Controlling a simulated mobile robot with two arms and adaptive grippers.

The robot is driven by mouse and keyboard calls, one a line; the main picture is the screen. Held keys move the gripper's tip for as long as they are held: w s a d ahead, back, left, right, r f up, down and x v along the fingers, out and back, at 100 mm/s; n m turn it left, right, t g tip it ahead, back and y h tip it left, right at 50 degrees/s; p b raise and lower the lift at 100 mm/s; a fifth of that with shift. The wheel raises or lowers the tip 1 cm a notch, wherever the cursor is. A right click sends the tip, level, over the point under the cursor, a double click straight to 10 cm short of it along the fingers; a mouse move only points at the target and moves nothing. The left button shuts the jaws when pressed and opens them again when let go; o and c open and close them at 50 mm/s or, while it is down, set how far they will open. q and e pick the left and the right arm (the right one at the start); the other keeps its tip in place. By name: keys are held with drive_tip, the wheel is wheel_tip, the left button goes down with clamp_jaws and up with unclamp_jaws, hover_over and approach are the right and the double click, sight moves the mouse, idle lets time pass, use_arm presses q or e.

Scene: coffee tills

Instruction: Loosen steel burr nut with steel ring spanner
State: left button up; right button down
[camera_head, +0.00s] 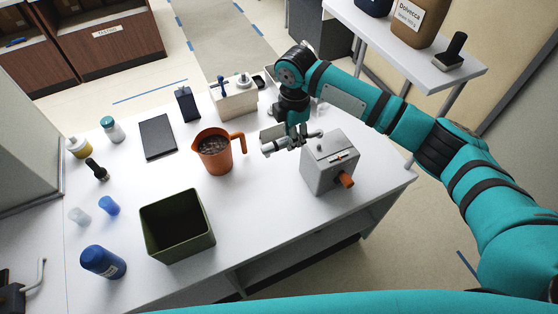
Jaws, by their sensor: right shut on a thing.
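My right gripper (285,145) hangs over the white table, just left of a grey metal box (326,172) with an orange knob on its front. The gripper is shut on a slim steel piece, which looks like the ring spanner (313,133) and reaches right toward the top back edge of the box. The fingers hide much of it. Whether the spanner touches the box I cannot tell. A small detail shows on the box's top, but I cannot make out the burr nut. My left gripper is out of view.
An orange jug (213,158) with dark contents stands left of the gripper. A dark green bin (177,226) is at the front. A beige holder (234,103) stands behind. Bottles and cups stand at the left. A white shelf (400,45) rises at the back right.

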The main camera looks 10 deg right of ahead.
drive_tip(key=shift+w+d+r, duration=0.2)
drive_tip(key=shift+d+r, duration=0.1)
drive_tip(key=shift+r, duration=0.2)
drive_tip(key=shift+w+d, duration=0.1)
drive_tip(key=shift+w+f, duration=0.1)
drive_tip(key=shift+w, duration=0.05)
drive_tip(key=shift+g+p, duration=0.5)
drive_tip(key=shift+p, duration=0.1)
use_arm(q)
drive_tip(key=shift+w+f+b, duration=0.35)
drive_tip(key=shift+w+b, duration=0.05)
drive_tip(key=shift+b, duration=0.75)
use_arm(e)
wheel_tip(320, 180, down, 5)
drive_tip(key=shift+r, duration=0.2)
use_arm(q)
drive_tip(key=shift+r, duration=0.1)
